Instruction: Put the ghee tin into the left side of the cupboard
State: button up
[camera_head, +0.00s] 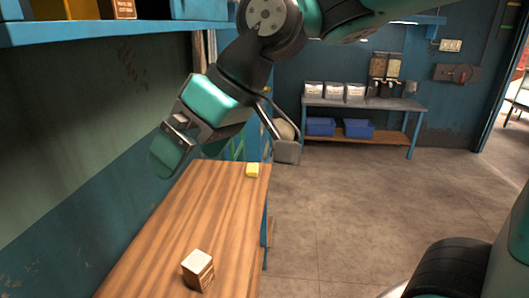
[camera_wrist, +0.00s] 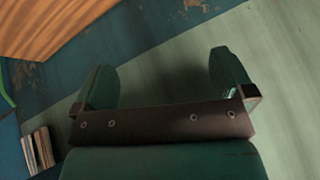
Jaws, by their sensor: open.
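My gripper (camera_head: 188,152) is raised over the far left of the wooden table. In the wrist view its two fingers (camera_wrist: 165,78) stand wide apart, with only wall behind them and nothing held. No object is clearly recognisable as the ghee tin. A small yellow block (camera_head: 252,170) lies at the table's far end, and a white-topped brown box (camera_head: 198,270) stands near its front; both are apart from my gripper. A blue shelf (camera_head: 110,30) with boxes on it spans the upper left; I cannot tell whether it is part of the cupboard.
The wooden table (camera_head: 190,225) is mostly bare and also shows in the wrist view (camera_wrist: 60,25). A metal bench (camera_head: 365,103) with several containers and blue bins stands at the back wall. The floor to the right is clear.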

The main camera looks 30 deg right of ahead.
jog(key=s+d+f+g+h, duration=0.2)
jog(key=s+d+f+g, duration=0.1)
jog(key=s+f, duration=0.6)
jog(key=shift+s+d, duration=0.5)
jog(key=shift+s, duration=0.7)
